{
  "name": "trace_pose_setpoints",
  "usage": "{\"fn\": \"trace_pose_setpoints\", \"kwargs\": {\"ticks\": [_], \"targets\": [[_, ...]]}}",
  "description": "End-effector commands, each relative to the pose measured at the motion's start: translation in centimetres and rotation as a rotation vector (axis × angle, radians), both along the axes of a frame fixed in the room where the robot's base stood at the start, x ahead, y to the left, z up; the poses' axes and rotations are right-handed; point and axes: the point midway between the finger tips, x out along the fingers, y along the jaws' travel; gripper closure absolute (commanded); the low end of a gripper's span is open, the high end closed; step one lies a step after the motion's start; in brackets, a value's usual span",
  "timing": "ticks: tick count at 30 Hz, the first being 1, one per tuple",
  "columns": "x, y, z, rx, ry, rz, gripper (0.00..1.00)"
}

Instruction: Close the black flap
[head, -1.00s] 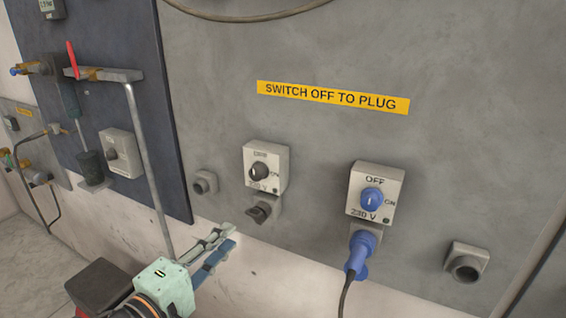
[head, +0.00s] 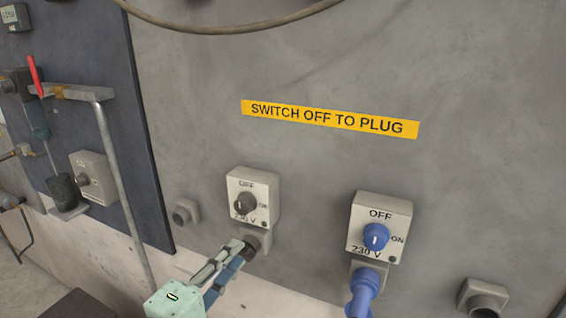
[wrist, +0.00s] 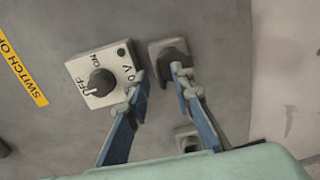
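The black flap (head: 250,250) is on the grey socket (head: 263,236) below the left switch box. Only a small dark part of it shows past my fingers in the head view, and its exact angle is hard to tell. In the wrist view the dark flap (wrist: 174,55) lies just beyond the right fingertip. My gripper (wrist: 158,80) is open, with a gap between its blue-and-grey fingers and nothing held. Its fingertips (head: 236,252) are at the flap in the head view; I cannot tell whether they touch it.
The left switch box (head: 252,198) with a black knob is directly above the socket. A metal pipe (head: 122,190) stands left.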

Motion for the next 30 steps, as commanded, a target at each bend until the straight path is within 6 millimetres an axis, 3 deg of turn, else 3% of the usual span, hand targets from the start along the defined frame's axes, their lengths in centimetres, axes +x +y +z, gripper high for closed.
{"fn": "trace_pose_setpoints", "kwargs": {"ticks": [7, 30], "targets": [[0.00, 0.01, 0.01, 0.000, 0.000, 0.000, 1.00], [0.74, -0.25, 0.80, 0.059, 0.139, 0.000, 1.00]]}}
